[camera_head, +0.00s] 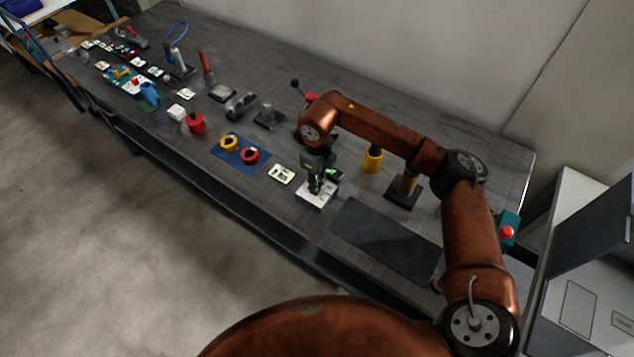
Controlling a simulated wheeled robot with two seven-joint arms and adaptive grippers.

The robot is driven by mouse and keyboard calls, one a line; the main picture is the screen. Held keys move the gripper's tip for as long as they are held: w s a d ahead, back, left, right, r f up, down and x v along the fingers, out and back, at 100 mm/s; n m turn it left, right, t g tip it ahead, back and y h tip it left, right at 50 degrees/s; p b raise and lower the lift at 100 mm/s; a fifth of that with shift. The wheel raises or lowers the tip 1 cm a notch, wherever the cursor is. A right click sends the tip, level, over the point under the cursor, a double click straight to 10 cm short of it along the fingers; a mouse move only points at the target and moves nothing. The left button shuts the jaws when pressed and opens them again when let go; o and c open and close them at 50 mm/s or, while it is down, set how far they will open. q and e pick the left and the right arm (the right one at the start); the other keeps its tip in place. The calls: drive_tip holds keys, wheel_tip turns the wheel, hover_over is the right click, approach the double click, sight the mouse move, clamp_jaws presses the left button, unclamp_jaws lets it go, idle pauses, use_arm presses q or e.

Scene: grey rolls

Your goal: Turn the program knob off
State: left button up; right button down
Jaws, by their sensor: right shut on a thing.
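My right arm reaches in from the right over the bench. My right gripper (317,186) points down onto a small white panel (327,201) near the front edge of the bench. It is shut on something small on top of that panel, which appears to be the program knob. The gripper fingers hide most of the knob, so its shape and angle cannot be told. A small green patch shows just behind the gripper. My left gripper is not in view.
Left of the panel lie a white plate (281,174) and a blue mat (226,153) with a yellow ring (229,142) and a red ring (249,156). A yellow cup (372,160) stands behind right. A dark mat (384,237) leaves free room at right.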

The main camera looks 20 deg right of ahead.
drive_tip(key=shift+r+m+p, duration=0.2)
drive_tip(key=shift+m+p, duration=0.45)
drive_tip(key=shift+m, duration=0.45)
drive_tip(key=shift+f+m, duration=0.2)
drive_tip(key=shift+m, duration=0.3)
drive_tip(key=c, duration=1.7)
unclamp_jaws()
wheel_tip(320, 180, up, 12)
drive_tip(key=shift+f, duration=0.1)
